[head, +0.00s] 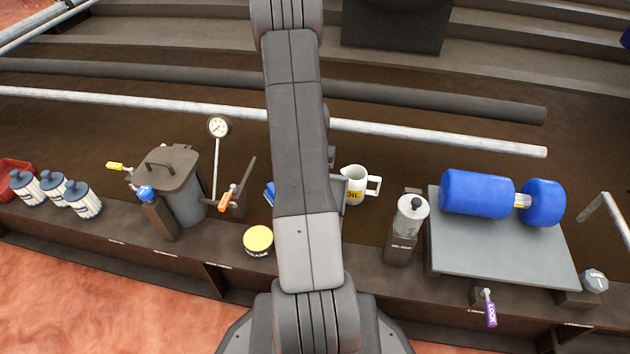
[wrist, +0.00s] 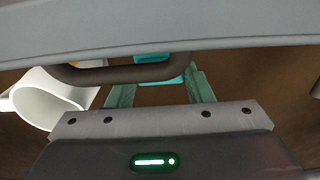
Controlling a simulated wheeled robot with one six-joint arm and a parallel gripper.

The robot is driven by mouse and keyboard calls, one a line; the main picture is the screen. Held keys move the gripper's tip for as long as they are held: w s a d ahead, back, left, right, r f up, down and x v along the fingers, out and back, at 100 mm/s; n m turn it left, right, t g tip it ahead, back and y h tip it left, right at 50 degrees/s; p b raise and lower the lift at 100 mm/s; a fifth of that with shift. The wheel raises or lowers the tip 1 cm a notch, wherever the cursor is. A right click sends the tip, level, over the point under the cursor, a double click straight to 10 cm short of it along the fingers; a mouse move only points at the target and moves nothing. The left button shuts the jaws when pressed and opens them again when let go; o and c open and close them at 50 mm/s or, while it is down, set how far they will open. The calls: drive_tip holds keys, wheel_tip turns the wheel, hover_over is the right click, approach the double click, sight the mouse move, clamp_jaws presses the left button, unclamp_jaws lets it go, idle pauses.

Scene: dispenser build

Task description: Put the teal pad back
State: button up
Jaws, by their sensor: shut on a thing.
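The teal pad (wrist: 160,82) shows in the wrist view, between the two green fingers of my gripper (wrist: 160,88). My gripper is shut on it. A dark brown bar (wrist: 90,74) crosses in front of the pad and hides its middle, so only strips above and below the bar show. In the head view my arm hides the pad and most of the gripper. The gripper end is behind the arm, beside the white pitcher.
The white pitcher (head: 354,186) stands just right of my arm; its rim is close on the left in the wrist view (wrist: 45,100). A yellow-lidded jar (head: 258,240), a lidded grey pot (head: 180,180) and a grey-topped stand (head: 500,250) with a blue roller (head: 477,194) are along the bench.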

wheel_tip(320, 180, down, 2)
drive_tip(key=shift+f, duration=0.15)
drive_tip(key=o, duration=0.5)
drive_tip(key=shift+b, duration=0.3)
drive_tip(key=shift+c, duration=0.2)
drive_tip(key=o, duration=0.4)
wheel_tip(320, 180, up, 12)
drive_tip(key=p, duration=0.5)
drive_tip(key=shift+o, duration=0.3)
